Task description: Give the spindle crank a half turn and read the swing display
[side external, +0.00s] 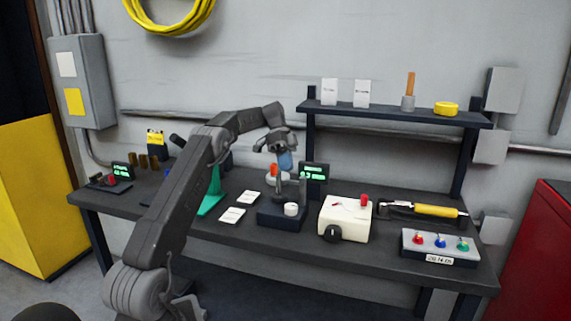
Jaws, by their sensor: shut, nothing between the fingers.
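A dark stand (268,219) with upright posts and a white cylinder (291,209) sits mid-bench. An orange-red knob (273,170) shows at its back, under my gripper. I cannot tell for sure which part is the spindle crank. A small black display (313,171) with green text stands just behind and right of the stand; the text is too small to read. My gripper (286,164) is shut and empty, pointing down above the stand beside the orange-red knob. Whether it touches anything there is unclear.
A cream box (343,222) with a red knob and black dial stands right of the stand. Beyond it are a yellow-handled tool (436,211) and a button panel (440,247). White cards (232,215) lie left. Another green display (122,171) is far left. A shelf (390,114) overhangs the back.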

